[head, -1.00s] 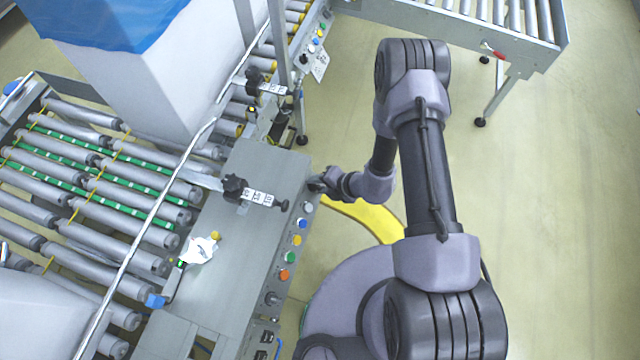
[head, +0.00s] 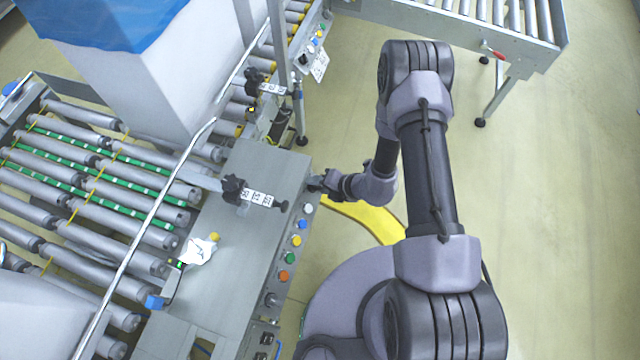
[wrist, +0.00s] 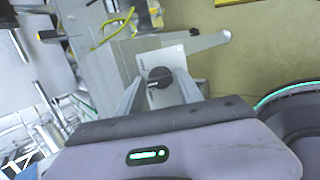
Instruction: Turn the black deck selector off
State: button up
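A round black selector knob (wrist: 159,76) sits on a light plate (wrist: 178,60) in the wrist view. My gripper (wrist: 160,80) has its two grey fingers apart, one on each side of this knob, and I see small gaps between them and it. In the head view my gripper (head: 318,184) is at the far right corner of the grey control box (head: 225,270), and it hides the knob there. Another black knob (head: 272,299) is on the same side panel, nearer to me.
White, blue, yellow, green and orange buttons (head: 285,275) line the panel beside my gripper. A roller conveyor (head: 90,170) lies to the left, with a blue-lined box (head: 170,90) behind.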

jog(key=p+v, duration=0.6)
jog(key=v, duration=1.1)
jog(key=shift+s, duration=0.2)
jog(key=shift+d+r, duration=0.1)
